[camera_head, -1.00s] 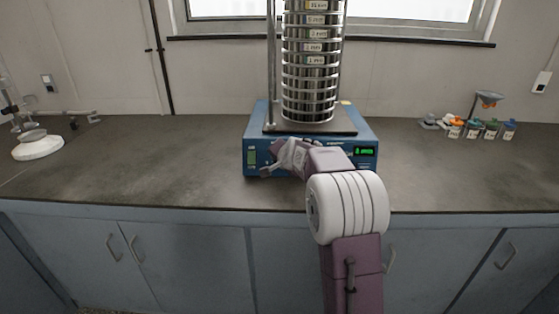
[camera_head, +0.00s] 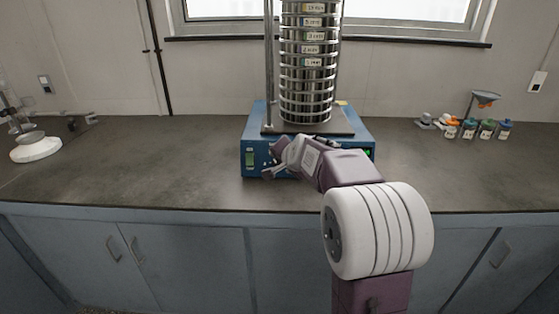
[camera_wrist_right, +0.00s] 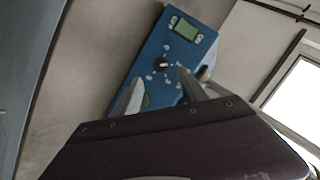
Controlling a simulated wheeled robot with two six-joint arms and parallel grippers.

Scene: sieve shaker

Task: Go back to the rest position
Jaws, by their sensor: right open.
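The sieve shaker (camera_head: 257,158) stands on the bench in the head view, with a blue base and a tall stack of metal sieves (camera_head: 306,75) on top. My right gripper (camera_head: 268,162) is in front of the shaker's front panel, its fingers pointing left. In the right wrist view the blue panel (camera_wrist_right: 183,47) shows a green display, a dark knob and several buttons. There my right gripper (camera_wrist_right: 160,98) has its two fingers spread apart with nothing between them. In the head view my arm hides the right part of the panel. My left gripper is not in view.
A white-based stand (camera_head: 36,148) is at the far left of the bench. The bench (camera_head: 130,165) is clear on both sides of the shaker.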

